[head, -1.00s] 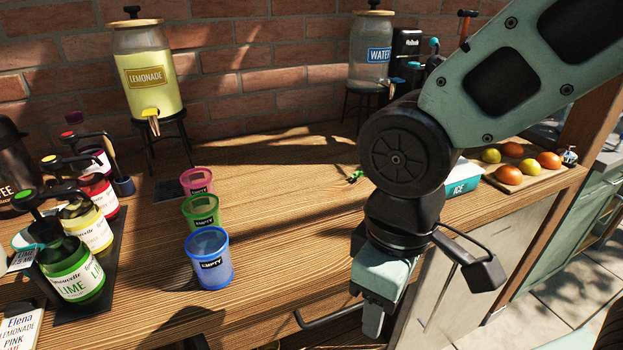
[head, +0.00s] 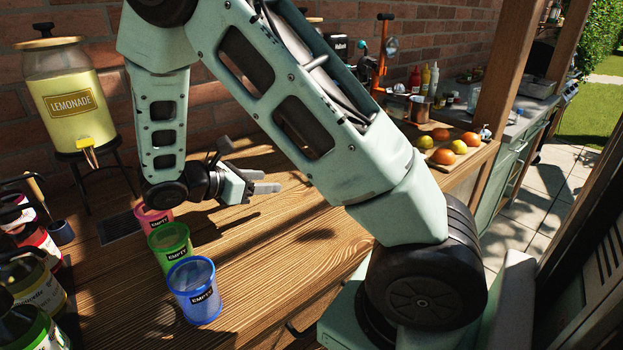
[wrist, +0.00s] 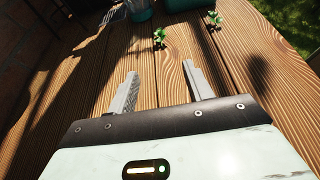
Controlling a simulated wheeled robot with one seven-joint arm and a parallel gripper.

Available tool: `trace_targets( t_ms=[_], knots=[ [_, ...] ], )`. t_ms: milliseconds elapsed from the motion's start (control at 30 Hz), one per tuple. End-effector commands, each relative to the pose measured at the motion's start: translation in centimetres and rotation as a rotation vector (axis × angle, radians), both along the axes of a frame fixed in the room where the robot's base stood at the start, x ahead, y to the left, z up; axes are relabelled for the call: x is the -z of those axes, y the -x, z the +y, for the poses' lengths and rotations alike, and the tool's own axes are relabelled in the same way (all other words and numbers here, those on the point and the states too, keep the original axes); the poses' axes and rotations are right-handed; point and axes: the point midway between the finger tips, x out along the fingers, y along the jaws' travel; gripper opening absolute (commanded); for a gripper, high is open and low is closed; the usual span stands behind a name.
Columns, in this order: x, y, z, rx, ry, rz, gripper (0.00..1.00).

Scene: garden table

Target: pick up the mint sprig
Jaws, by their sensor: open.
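A small green mint sprig (wrist: 159,37) lies on the wooden table in the wrist view, a little beyond my fingertips and roughly in line with the gap between them. A second leafy green sprig (wrist: 214,18) lies farther off to the right. My gripper (wrist: 160,72) is open and empty, its two grey fingers apart above the planks. In the head view my gripper (head: 268,184) is low over the table, pointing right. Neither sprig shows in the head view, where my arm covers part of the tabletop.
Pink (head: 153,217), green (head: 170,245) and blue (head: 196,290) cups stand left of and nearer than my gripper. The lemonade dispenser (head: 68,95) is behind at the left. A board with fruit (head: 455,152) is at the right. A teal container (wrist: 140,10) stands beyond the sprigs.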

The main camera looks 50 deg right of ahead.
Motion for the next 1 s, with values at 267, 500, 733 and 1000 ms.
trace_targets(
  t_ms=[267, 500, 733, 1000],
  knots=[
    [2.1, 1.4, -5.1, 0.004, -0.002, 0.003, 0.51],
    [3.0, 1.8, -7.1, 0.001, -0.003, 0.001, 0.51],
    [3.6, 2.6, -9.7, 0.004, -0.003, 0.002, 0.51],
    [4.7, 3.0, -11.9, -0.001, -0.003, -0.001, 0.51]
  ],
)
